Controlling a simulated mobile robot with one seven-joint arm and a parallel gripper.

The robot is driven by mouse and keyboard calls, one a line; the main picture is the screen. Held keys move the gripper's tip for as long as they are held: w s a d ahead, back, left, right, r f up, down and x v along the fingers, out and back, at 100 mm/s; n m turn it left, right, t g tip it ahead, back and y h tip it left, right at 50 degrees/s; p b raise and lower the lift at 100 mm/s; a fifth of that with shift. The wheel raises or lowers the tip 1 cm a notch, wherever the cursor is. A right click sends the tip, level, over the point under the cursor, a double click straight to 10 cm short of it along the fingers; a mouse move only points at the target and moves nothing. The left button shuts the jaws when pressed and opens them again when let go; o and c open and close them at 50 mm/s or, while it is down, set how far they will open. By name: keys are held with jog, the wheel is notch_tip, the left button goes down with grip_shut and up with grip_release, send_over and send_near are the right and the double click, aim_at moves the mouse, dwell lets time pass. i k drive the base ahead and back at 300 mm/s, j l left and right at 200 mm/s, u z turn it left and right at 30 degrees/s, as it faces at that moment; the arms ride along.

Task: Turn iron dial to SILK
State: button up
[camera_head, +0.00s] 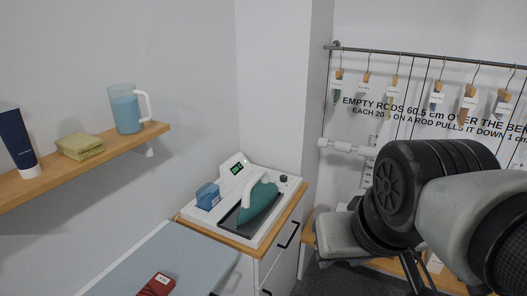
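A teal and white iron (258,200) rests on a dark plate in a white tray-like station (222,226) on the wooden-topped cabinet. A small dark round knob (283,178) sits at the station's right back corner; I cannot tell whether it is the iron dial. No SILK marking is readable. A small panel with a green-lit display (236,168) stands behind the iron. My arm enters from the right. Its grey end part, my gripper (320,262), is right of the cabinet, apart from the iron; its fingers are too small and dark to read.
A blue translucent box (207,196) sits left of the iron. A grey-blue board (185,262) with a red item (157,284) is in front. A wall shelf (95,162) holds a jug (126,108), sponge-like block (80,146) and tube (18,142). Tagged hangers (438,98) hang at right.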

aim_at(283, 179)
jog(key=i+l+u, duration=0.1)
jog(key=u, duration=1.05)
jog(key=l+u, duration=1.1)
jog(key=l, duration=0.45)
jog(key=k+l+u, duration=0.2)
jog(key=l, duration=0.35)
jog(key=k+l, duration=0.1)
jog(key=l, duration=0.6)
jog(key=k+l, duration=0.15)
jog(key=l, duration=0.2)
